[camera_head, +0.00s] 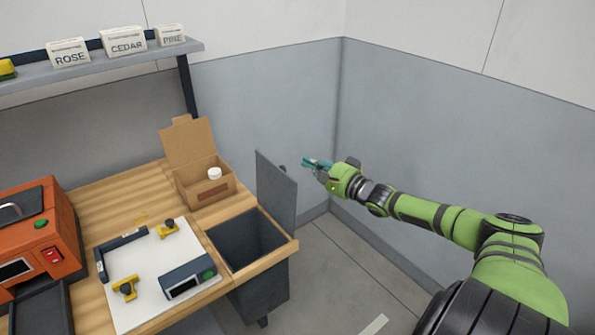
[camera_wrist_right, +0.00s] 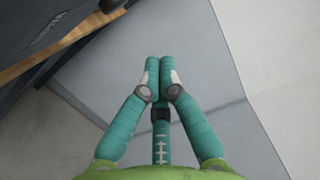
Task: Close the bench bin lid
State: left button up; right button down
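The bench bin (camera_head: 228,243) is a dark grey open box set into the right end of the wooden bench. Its lid (camera_head: 277,190) stands upright, open, on the bin's far right side, with a small dark knob (camera_head: 283,168) at its upper right edge. My right gripper (camera_head: 308,162) is to the right of the lid near its top, apparently apart from it. In the right wrist view its teal fingers (camera_wrist_right: 164,62) meet at the tips with nothing between them. My left gripper is in neither view.
On the bench are an open cardboard box (camera_head: 205,184), a white board (camera_head: 150,275) with yellow clamps and an orange machine (camera_head: 35,235). A shelf (camera_head: 110,66) with labelled blocks hangs above. Grey walls stand behind my right arm. Floor right of the bin is clear.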

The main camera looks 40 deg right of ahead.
jog(key=a+p, duration=0.1)
jog(key=a, duration=0.1)
jog(key=w+a+p, duration=0.1)
jog(key=a, duration=0.1)
jog(key=shift+p, duration=0.4)
jog(key=shift+r, duration=0.1)
